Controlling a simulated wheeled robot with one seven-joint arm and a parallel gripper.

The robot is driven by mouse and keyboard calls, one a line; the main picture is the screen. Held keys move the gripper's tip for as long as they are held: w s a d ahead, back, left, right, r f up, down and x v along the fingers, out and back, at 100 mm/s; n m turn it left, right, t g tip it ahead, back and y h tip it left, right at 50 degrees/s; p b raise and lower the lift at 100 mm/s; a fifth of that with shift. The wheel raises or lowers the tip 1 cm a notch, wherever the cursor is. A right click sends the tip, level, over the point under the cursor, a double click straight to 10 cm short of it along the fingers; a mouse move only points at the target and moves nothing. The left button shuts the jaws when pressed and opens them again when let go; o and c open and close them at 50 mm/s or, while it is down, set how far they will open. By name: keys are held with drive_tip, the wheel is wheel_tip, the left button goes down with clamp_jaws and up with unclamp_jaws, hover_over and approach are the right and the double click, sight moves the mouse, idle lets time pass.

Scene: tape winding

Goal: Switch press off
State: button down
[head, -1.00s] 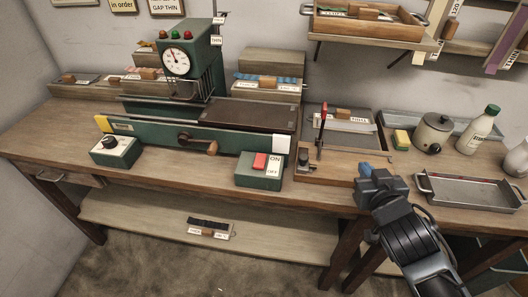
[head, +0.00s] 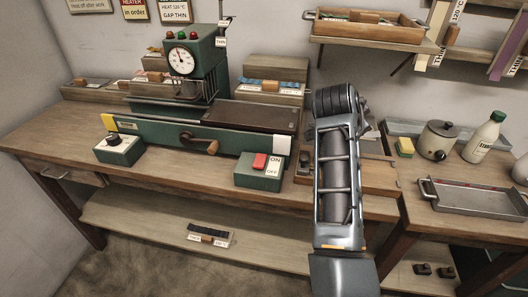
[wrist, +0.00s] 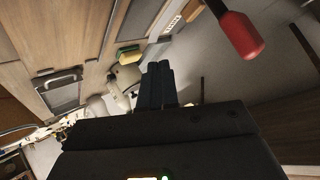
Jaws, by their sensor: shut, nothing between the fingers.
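The press (head: 200,133) is a long green machine with a dial gauge (head: 181,61) on its upright head. Its switch box (head: 258,180) stands at the front right of the press, with a red switch (head: 260,161) beside an ON/OFF plate (head: 273,167). I cannot tell which way the switch is set. In the head view my arm rises to the right of the switch box, and my gripper is hidden behind it. In the wrist view my gripper (wrist: 160,70) is shut and empty, its dark fingers together. The switch box is not clearly seen there.
A red handle (wrist: 238,35) hangs close by in the wrist view. A knob box (head: 119,148) stands at the press's left front. A pot (head: 438,140), a white bottle (head: 484,138), a yellow sponge (head: 405,147) and a metal tray (head: 480,197) are at right.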

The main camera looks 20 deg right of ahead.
drive_tip(key=w+a+r+m+g+y+b, duration=0.1)
drive_tip(key=w+a+r+m+g+y, duration=0.15)
drive_tip(key=a, duration=0.35)
drive_tip(key=w+a+r+m+g+y+b, duration=0.1)
drive_tip(key=w+a+m+y, duration=0.15)
drive_tip(key=a, duration=0.45)
wheel_tip(320, 180, up, 6)
drive_tip(key=m+g+y+b, duration=0.2)
drive_tip(key=y, duration=0.2)
hover_over(262, 155)
drive_tip(key=shift+s+a+t, duration=0.1)
drive_tip(key=shift+a+t, duration=0.05)
drive_tip(key=shift+t, duration=0.1)
drive_tip(key=shift+f, duration=0.1)
wheel_tip(262, 155, down, 14)
drive_tip(key=shift+p, duration=0.45)
drive_tip(key=shift+f, duration=0.15)
drive_tip(key=shift+s+a+r+p, duration=0.35)
drive_tip(key=shift+s+p, duration=0.2)
drive_tip(key=shift+p, duration=0.25)
